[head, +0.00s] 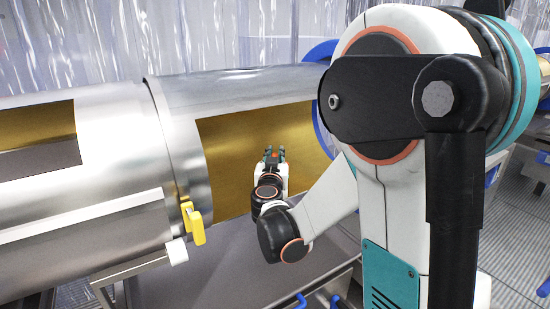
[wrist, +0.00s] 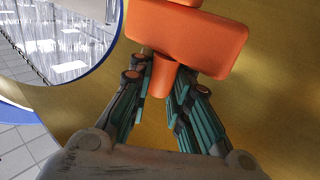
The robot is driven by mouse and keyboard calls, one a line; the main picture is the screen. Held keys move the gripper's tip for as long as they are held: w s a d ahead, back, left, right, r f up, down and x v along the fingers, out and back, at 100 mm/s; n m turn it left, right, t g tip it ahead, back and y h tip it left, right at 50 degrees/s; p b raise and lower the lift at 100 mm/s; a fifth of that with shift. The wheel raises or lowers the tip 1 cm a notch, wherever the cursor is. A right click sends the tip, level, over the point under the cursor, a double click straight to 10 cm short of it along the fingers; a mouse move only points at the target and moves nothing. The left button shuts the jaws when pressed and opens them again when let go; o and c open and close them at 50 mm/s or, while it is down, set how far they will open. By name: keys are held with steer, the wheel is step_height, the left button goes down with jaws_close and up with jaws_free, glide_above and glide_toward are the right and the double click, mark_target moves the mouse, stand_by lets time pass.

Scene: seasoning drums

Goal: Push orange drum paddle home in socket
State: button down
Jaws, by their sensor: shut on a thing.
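The orange paddle (wrist: 190,38) shows large in the wrist view, a broad block with a narrower stem pointing back toward me. My gripper (wrist: 163,85) is shut on that stem, with a teal-lined finger on each side. In the head view my gripper (head: 274,154) reaches through the cut-out of the steel drum (head: 240,95), in front of its golden inner wall (head: 225,150). Only a small speck of orange shows between the fingers there. The socket is hidden, so I cannot tell how the paddle sits in it.
A blue-rimmed round opening (wrist: 105,60) lies at the left in the wrist view. A yellow latch (head: 195,222) sticks out from the drum's seam in the head view. A second drum section with its own cut-out (head: 40,130) lies to the left. A grey metal surface lies below the drum.

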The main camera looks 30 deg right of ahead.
steer(key=shift+f+b, duration=1.65)
steer(key=shift+f, duration=0.15)
steer(key=c, duration=1.4)
jaws_free()
steer(key=shift+s, duration=0.1)
steer(key=v, duration=1.1)
steer(key=shift+s+a, duration=0.25)
steer(key=shift+s, duration=0.05)
